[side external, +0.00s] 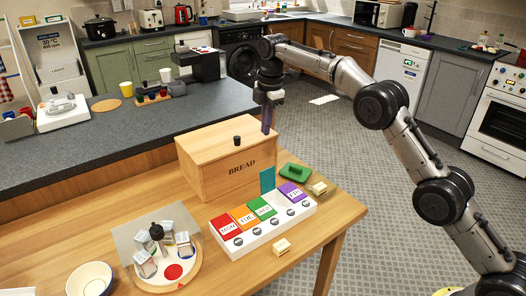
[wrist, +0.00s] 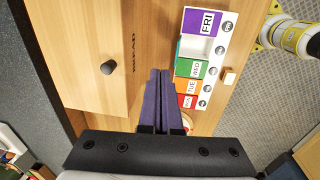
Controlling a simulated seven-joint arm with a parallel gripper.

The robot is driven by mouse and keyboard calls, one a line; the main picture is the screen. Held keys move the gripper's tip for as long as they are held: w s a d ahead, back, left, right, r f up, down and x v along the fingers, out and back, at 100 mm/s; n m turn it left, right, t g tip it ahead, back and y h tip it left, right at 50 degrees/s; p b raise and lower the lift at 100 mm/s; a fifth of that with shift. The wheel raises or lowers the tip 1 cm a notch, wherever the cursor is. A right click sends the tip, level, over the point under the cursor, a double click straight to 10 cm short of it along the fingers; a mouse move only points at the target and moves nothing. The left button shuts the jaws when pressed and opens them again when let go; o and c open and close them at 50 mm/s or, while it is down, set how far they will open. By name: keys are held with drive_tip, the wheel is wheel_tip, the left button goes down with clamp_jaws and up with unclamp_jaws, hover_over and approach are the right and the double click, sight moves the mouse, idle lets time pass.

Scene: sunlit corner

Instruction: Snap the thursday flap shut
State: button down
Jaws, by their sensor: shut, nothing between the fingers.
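The white pill box (side external: 262,228) lies on the wooden table with a row of coloured flaps. The teal Thursday flap (side external: 267,181) stands upright, between the green WED flap (side external: 261,208) and the purple FRI flap (side external: 294,194), which lie closed. In the wrist view the open white Thursday compartment (wrist: 197,48) shows empty; its flap is seen nearly edge-on. The red and orange flaps also lie closed. My gripper (side external: 266,131) is shut and empty, pointing down above the table, higher than the teal flap and apart from it. Its purple fingers show in the wrist view (wrist: 160,71).
A wooden bread box (side external: 228,165) stands close behind the pill box. A green object (side external: 294,172) and small blocks (side external: 282,246) lie around it. The table's right edge is near.

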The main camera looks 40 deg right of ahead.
wheel_tip(320, 180, down, 15)
drive_tip(key=g, duration=0.1)
drive_tip(key=shift+w+a, duration=0.2)
drive_tip(key=shift+a, duration=0.1)
drive_tip(key=shift+f, duration=0.1)
drive_tip(key=shift+s, duration=0.15)
drive_tip(key=s, duration=0.3)
drive_tip(key=shift+s+f, duration=0.15)
drive_tip(key=shift+s, duration=0.2)
idle(0.3)
